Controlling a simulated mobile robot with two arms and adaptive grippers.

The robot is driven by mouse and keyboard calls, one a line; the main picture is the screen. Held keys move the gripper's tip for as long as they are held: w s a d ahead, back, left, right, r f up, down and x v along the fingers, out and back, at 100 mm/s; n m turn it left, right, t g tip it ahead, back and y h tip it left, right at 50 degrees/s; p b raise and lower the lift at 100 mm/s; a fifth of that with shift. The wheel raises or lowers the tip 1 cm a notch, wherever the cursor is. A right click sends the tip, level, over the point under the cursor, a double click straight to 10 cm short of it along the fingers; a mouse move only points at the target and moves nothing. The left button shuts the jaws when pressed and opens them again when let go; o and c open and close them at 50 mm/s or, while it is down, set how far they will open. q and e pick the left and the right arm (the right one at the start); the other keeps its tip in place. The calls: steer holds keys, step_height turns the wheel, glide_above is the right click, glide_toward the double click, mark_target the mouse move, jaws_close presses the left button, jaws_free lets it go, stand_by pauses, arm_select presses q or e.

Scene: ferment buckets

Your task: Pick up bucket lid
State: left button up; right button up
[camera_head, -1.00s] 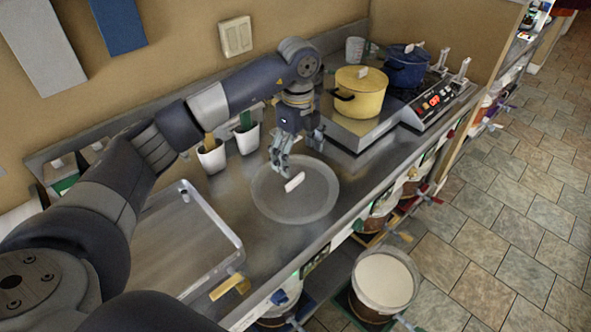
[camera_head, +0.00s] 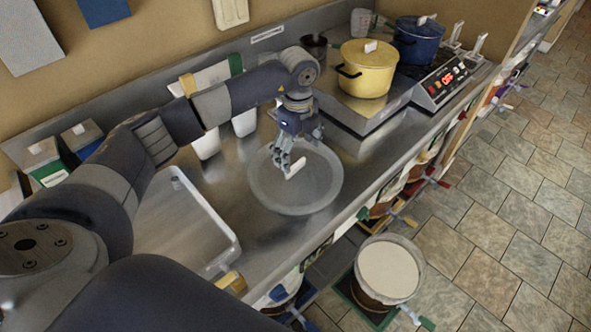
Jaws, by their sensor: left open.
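The bucket lid (camera_head: 312,198) is a round, translucent grey disc with a small white handle (camera_head: 295,168) at its middle. It lies flat on the steel counter. My left gripper (camera_head: 287,170) is open, pointing down over the lid, with its fingertips right beside the white handle. I cannot tell whether the fingers touch the handle. An open bucket (camera_head: 388,272) with pale contents stands below the counter's front edge. My right gripper is not in view.
A metal tray (camera_head: 228,243) lies left of the lid. White containers (camera_head: 243,122) stand behind it. A yellow pot (camera_head: 366,66) and a blue pot (camera_head: 417,40) are at the back right. The tiled floor (camera_head: 500,200) at right is clear.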

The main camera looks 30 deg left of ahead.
mark_target(295, 165)
arm_select(q)
steer(key=f, duration=0.1)
steer(key=f+p, duration=0.1)
steer(key=f, duration=0.1)
steer(key=shift+s+a+f+p, duration=0.15)
steer(key=shift+s+f+p, duration=0.15)
steer(key=shift+p, duration=0.05)
steer(key=shift+f, duration=0.5)
steer(key=c, duration=1.2)
